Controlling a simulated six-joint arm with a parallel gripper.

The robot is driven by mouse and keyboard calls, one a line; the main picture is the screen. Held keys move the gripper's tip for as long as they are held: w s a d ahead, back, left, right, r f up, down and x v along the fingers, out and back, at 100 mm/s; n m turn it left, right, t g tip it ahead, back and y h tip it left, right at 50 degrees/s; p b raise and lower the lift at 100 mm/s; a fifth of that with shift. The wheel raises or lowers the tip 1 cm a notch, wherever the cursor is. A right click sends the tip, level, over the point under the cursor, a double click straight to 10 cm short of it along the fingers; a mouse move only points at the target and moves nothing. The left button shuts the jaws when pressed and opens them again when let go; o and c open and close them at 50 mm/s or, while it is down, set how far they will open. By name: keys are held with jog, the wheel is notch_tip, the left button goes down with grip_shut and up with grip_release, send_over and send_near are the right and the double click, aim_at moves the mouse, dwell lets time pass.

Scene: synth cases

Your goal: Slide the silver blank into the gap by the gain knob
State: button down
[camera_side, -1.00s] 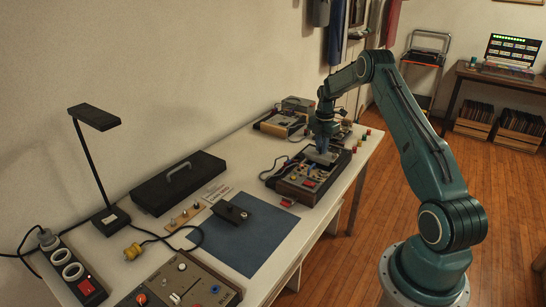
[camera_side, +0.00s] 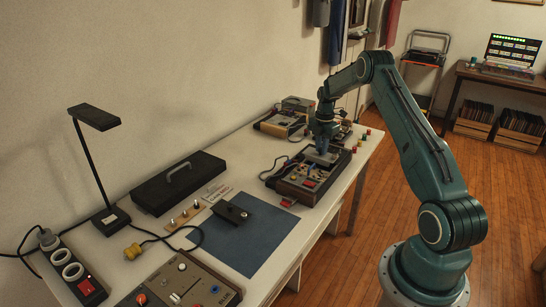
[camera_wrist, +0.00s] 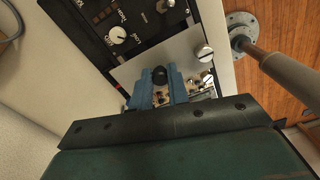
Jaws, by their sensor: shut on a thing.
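The silver blank (camera_wrist: 180,57) is a flat pale plate with a black knob (camera_wrist: 160,75) on it. My gripper (camera_wrist: 160,84) has its blue fingers shut on this knob, one finger on each side. In the side view my gripper (camera_side: 321,145) is low over the far synth case (camera_side: 296,188), with the blank (camera_side: 325,157) under it. In the wrist view, a white knob (camera_wrist: 117,35) is on the dark panel beside the blank; its label is too small to read surely. The blank lies over the case opening; I cannot tell whether it is seated. My fingers hide part of its near edge.
A second case (camera_side: 180,285) is at the near end of the white table, beside a blue mat (camera_side: 245,238) with a small dark block (camera_side: 231,212). More equipment (camera_side: 280,124) stands behind the far case. A black lidded box (camera_side: 178,183) and a lamp (camera_side: 94,118) are by the wall.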

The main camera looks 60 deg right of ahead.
jog(key=shift+f, duration=2.05)
dwell(1.0)
jog(key=c, duration=1.3)
grip_release()
jog(key=shift+r, duration=0.1)
notch_tip(320, 180, up, 14)
jog(key=shift+f, duration=0.15)
